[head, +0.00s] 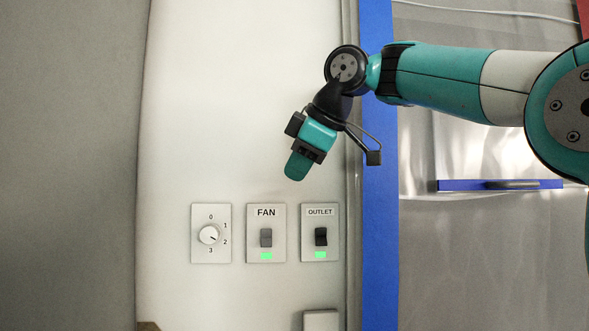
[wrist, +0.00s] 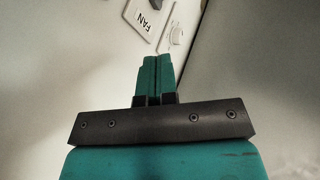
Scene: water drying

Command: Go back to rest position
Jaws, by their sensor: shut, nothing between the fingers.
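My gripper (head: 296,166) is in front of the white panel in the head view, above the FAN switch plate (head: 253,241) and the OUTLET switch plate (head: 332,238). Its teal fingers are shut with nothing between them, and they appear clear of the switches. In the wrist view the shut fingers (wrist: 155,70) point toward the panel.
Green lights are lit under both switches. A blue vertical strip (head: 378,220) runs right of the panel. A blue bar with a handle (head: 460,185) is farther right.

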